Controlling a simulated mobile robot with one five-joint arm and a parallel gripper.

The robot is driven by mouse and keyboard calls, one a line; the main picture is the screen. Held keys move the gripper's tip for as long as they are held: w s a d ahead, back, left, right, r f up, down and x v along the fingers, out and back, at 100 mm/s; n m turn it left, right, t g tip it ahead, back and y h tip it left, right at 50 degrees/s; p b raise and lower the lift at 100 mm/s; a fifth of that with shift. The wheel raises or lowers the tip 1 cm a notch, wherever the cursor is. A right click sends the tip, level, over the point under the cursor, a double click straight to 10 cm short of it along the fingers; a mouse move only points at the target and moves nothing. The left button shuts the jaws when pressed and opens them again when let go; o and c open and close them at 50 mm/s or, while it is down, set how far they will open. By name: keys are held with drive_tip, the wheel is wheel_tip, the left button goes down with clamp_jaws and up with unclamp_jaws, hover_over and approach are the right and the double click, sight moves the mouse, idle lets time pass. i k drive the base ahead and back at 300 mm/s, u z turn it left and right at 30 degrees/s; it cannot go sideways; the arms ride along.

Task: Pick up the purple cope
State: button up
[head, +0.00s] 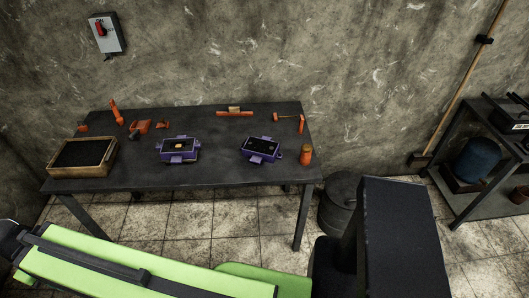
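Two purple flask frames stand apart on the dark table. The left purple frame (178,158) has a dark inside with a small orange-yellow thing in its middle. The right purple frame (261,157) also has a dark inside, with small pale spots, and sits slightly turned. Both have lugs on their sides. I cannot tell for certain which one is the cope. Green and black parts of my own body fill the bottom of the head view. I cannot make out my gripper, and nothing touches either frame.
The dark table (215,178) also holds a wooden box of dark sand (84,153) at left, an orange canister (306,154) at right and several orange tools along the back. A dark bin (339,200) stands right of the table. A shelf (455,187) is at far right.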

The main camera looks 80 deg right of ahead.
sight(258, 150)
drive_tip(key=z, duration=0.45)
drive_tip(key=i, duration=1)
drive_tip(key=u, duration=0.1)
